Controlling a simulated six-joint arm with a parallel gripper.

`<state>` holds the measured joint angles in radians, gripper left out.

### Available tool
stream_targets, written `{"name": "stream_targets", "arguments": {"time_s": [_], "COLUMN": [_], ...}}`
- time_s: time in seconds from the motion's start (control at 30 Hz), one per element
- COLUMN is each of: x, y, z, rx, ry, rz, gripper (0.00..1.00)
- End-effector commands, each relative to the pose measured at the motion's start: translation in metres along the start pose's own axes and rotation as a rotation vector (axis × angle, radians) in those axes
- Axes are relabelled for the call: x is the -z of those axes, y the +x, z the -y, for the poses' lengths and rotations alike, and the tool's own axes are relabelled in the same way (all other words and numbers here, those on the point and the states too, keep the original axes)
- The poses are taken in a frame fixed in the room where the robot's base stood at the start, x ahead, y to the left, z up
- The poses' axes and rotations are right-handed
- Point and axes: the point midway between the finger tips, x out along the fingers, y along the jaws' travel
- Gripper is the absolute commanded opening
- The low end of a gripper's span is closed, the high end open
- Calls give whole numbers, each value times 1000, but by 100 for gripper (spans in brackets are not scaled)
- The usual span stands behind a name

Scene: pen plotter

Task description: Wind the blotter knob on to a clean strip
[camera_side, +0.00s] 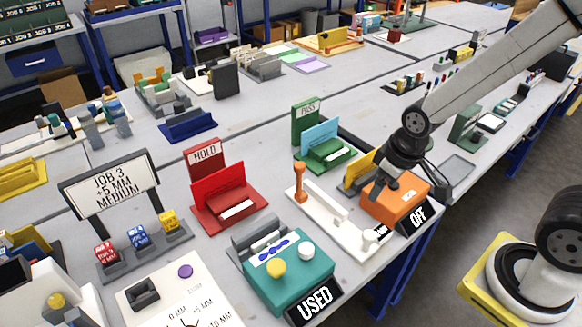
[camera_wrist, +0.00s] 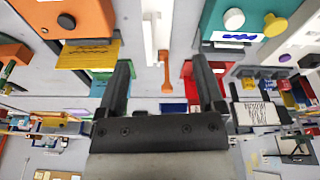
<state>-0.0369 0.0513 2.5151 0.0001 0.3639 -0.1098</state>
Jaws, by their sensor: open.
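The teal blotter box (camera_side: 290,284) stands at the front of the bench with a sign reading USED (camera_side: 315,302). On top are a yellow knob (camera_side: 276,268), a white knob (camera_side: 306,251) and a paper strip (camera_side: 268,250) with blue marks. In the wrist view the white knob (camera_wrist: 234,18), yellow knob (camera_wrist: 273,24) and marked strip (camera_wrist: 236,37) show at the upper right. My gripper (camera_side: 404,178) is above the orange box, to the right of the blotter and apart from it. In the wrist view my gripper (camera_wrist: 161,64) is open and empty.
Behind are a red HOLD tray (camera_side: 222,208) and a green PASS tray (camera_side: 328,153). A JOB 3 sign (camera_side: 112,187) stands left.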

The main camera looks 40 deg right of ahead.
Motion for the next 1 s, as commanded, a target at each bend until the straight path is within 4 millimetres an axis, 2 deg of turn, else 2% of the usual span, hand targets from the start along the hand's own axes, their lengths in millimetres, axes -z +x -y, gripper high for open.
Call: {"name": "stream_targets", "arguments": {"time_s": [0.17, 0.4, 0.7, 0.83, 1.0], "x": [18, 44, 61, 63, 64], "y": [14, 41, 78, 89, 95], "z": [20, 59, 112, 128, 136], "rx": [21, 67, 138, 161, 175], "ry": [-260, -711, -1245, -1395, -1480], "rz": [37, 89, 137, 148, 153], "gripper": [87, 87, 87, 87, 87]}}
